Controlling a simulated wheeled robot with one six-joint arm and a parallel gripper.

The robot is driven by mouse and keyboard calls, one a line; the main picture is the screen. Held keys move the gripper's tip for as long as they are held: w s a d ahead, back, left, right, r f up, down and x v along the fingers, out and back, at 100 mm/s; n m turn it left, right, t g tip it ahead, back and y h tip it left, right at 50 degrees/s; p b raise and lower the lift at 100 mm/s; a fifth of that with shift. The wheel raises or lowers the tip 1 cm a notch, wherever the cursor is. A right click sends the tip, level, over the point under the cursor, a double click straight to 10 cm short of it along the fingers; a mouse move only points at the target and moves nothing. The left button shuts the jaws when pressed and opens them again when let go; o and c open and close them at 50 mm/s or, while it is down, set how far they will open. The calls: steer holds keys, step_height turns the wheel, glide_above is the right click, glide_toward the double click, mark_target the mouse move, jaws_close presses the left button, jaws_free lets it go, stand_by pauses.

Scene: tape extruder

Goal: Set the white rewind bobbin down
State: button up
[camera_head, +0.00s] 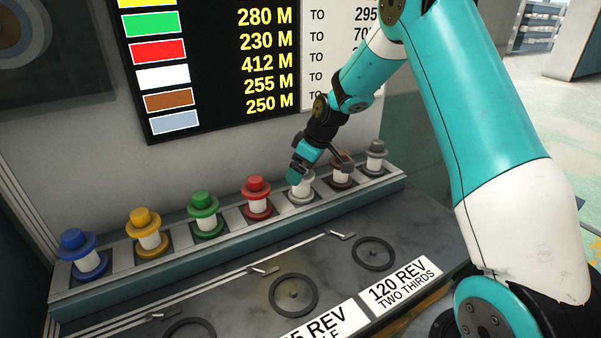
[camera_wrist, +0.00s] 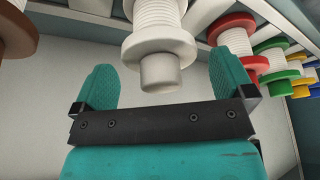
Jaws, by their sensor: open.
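The white rewind bobbin (camera_head: 301,189) stands upright in the rack row, between the red and brown bobbins. My gripper (camera_head: 298,172) is at its top in the head view and partly hides it. In the wrist view the white bobbin (camera_wrist: 158,50) has its top knob between the two spread teal fingers of my gripper (camera_wrist: 162,88). Gaps show on both sides of the knob, so the gripper is open and not holding it. The bobbin's base is cut off in the wrist view.
The rack (camera_head: 120,262) also holds blue (camera_head: 83,254), yellow (camera_head: 148,231), green (camera_head: 204,214), red (camera_head: 257,197), brown (camera_head: 341,170) and grey (camera_head: 375,158) bobbins. A board with coloured swatches (camera_head: 215,60) hangs behind. Black rings (camera_head: 293,295) lie on the dark counter in front.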

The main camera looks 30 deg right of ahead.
steer(key=a+v, duration=0.1)
steer(key=v, duration=0.9)
steer(key=s+a+r+g+y, duration=0.1)
steer(key=s+a+r, duration=0.4)
steer(key=s+a, duration=0.7)
steer(key=s+a+g, duration=0.1)
steer(key=s+a, duration=0.2)
steer(key=s, duration=0.3)
steer(key=s+a+r+p, duration=0.1)
steer(key=s+a, duration=0.2)
steer(key=s, duration=0.4)
steer(key=s+a+r+g, duration=0.1)
steer(key=s+a, duration=0.2)
steer(key=s, duration=0.4)
steer(key=shift+r+g+y, duration=0.2)
steer(key=shift+g+y, duration=0.1)
steer(key=shift+a, duration=0.1)
